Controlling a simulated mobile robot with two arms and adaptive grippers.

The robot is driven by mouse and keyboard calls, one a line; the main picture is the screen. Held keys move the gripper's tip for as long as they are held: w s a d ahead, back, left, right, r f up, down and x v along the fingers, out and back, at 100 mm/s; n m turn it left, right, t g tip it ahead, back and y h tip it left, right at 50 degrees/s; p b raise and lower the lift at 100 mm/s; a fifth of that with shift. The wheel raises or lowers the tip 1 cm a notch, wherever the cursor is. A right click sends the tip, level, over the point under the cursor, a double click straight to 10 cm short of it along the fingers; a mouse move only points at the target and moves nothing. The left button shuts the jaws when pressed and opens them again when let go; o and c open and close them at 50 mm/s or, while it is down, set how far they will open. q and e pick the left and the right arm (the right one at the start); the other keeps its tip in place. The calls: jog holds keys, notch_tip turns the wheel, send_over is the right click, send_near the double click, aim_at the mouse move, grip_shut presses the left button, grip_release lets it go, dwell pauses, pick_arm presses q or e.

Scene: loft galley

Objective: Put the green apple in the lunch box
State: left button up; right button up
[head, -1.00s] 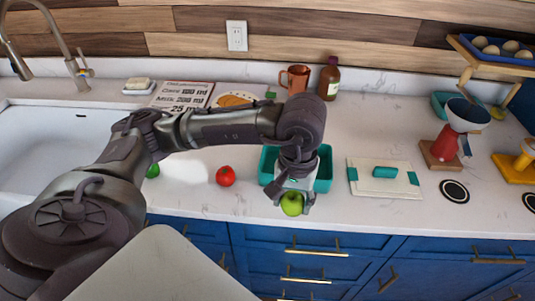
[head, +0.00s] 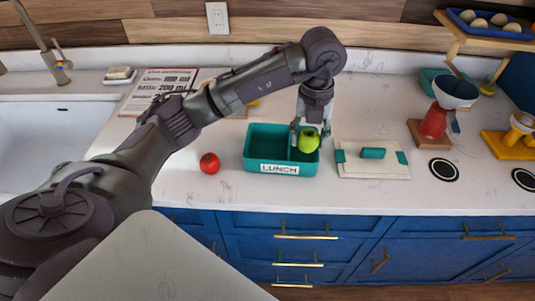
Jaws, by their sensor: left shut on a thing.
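The green apple (head: 308,141) is held between the fingers of my left gripper (head: 309,138), which points down. The apple is over the right end of the teal lunch box (head: 254,153), at about the height of its rim. I cannot tell whether it touches the box floor. The box is open, with a white LUNCH label on its front wall. Its lid (head: 372,170), cream with a teal handle and clips, lies on the counter just right of the box. My right gripper is not in view.
A red tomato (head: 210,163) sits on the counter left of the box. A recipe sheet (head: 158,92) and a soap dish (head: 119,76) lie behind my left arm. The sink (head: 50,140) is at left. A red grinder (head: 434,122) stands at right. The counter front is clear.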

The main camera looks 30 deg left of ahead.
pick_arm(q)
jog(key=n, duration=0.2)
jog(key=w+n, duration=0.1)
jog(key=n, duration=0.3)
jog(key=shift+w+a+r+n, duration=0.1)
jog(key=shift+w+a+n, duration=0.05)
jog(key=shift+w+n, duration=0.15)
jog(key=w+n, duration=0.1)
jog(key=n, duration=0.4)
jog(key=n+p, duration=0.2)
jog(key=p, duration=0.1)
send_over(268, 154)
notch_tip(268, 154, down, 6)
jog(key=shift+f, duration=0.25)
jog(key=shift+a+f, duration=0.1)
jog(key=shift+f, duration=0.1)
notch_tip(268, 154, down, 3)
jog(key=shift+f+p, duration=0.1)
jog(key=shift+p, duration=0.85)
jog(key=shift+f, duration=0.4)
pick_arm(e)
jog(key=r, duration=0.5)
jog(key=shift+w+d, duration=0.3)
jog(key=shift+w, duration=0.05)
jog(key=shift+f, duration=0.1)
